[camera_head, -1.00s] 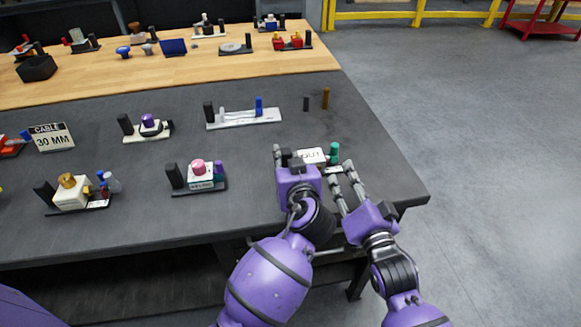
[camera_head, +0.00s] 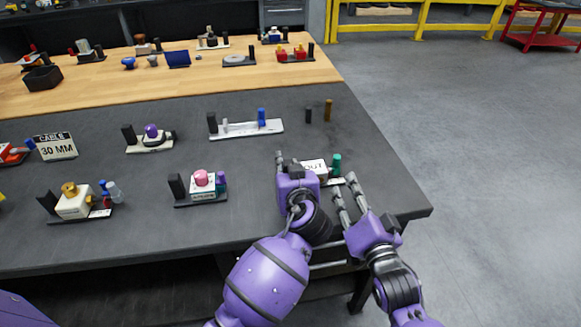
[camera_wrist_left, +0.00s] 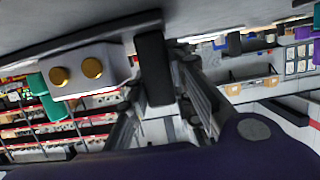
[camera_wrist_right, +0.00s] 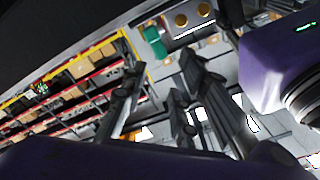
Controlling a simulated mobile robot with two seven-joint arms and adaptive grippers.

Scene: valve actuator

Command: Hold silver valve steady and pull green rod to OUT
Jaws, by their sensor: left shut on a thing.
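The valve unit has a pale silver-white block (camera_head: 314,167) marked OUT, with two gold knobs (camera_wrist_left: 77,73) showing in the left wrist view. A green rod (camera_head: 337,161) stands at the block's right end in the head view; it also shows in the right wrist view (camera_wrist_right: 155,42). My left gripper (camera_head: 286,160) is shut on the unit's black post (camera_wrist_left: 153,68), beside the block. My right gripper (camera_head: 346,181) is open and empty, just in front of and apart from the green rod. The rod's lower part is partly hidden.
The unit stands near the right end of the dark table (camera_head: 390,190). A pink-knobbed unit (camera_head: 202,183) is to the left. A white unit with a blue rod (camera_head: 250,127) and two small posts (camera_head: 328,110) are farther back. My two forearms are close together.

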